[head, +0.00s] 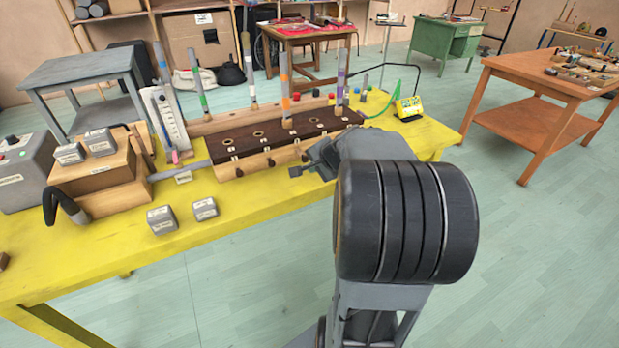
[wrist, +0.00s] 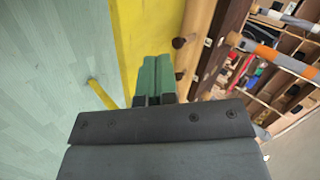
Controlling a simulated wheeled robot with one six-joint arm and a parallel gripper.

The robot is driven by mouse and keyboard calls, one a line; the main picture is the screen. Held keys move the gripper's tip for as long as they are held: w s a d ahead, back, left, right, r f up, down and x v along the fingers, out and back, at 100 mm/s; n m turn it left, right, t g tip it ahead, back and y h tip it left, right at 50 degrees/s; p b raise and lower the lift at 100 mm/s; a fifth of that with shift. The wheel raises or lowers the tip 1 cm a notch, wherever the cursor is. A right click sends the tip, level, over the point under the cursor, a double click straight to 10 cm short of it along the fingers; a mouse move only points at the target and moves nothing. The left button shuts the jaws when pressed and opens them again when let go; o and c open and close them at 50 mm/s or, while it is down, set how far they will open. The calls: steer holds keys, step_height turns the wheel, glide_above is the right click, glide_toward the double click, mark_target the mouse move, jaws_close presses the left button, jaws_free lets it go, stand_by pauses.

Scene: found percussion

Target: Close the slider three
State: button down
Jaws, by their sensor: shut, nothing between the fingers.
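A long wooden instrument (head: 262,158) with a dark brown top stands on the yellow table (head: 250,215). Small dark knobs sit along its pale front face, one at the left (head: 239,172) and one further right (head: 272,163). In the wrist view one dark knob (wrist: 179,43) lies ahead of the fingertips and another (wrist: 179,76) is close beside them. My gripper (head: 298,171) is shut and empty, in front of the instrument; its green fingers (wrist: 155,66) are together. I cannot read the labels, so I cannot tell which slider is three.
Upright tubes with coloured bands, one of them orange (head: 285,85), rise from the instrument. Two grey blocks (head: 162,220) lie on the table's front left, near a wooden box (head: 95,180). A yellow device (head: 409,107) sits at the right.

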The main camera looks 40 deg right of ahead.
mark_target(304, 158)
steer(key=d+f+m+h+b, duration=0.1)
steer(key=d+f+m, duration=0.2)
steer(key=d, duration=0.3)
steer(key=shift+t, duration=0.4)
steer(key=b+x, duration=0.1)
steer(key=x, duration=0.8)
steer(key=shift+w+f+b, duration=0.1)
steer(key=shift+w+b, duration=0.25)
steer(key=shift+w+r+p, duration=0.15)
steer(key=shift+w+p, duration=0.1)
steer(key=shift+w, duration=0.3)
steer(key=shift+w+r+p, duration=0.15)
steer(key=shift+w+p, duration=0.1)
steer(key=shift+w, duration=0.25)
steer(key=shift+w+d, duration=0.15)
steer(key=shift+w, duration=0.75)
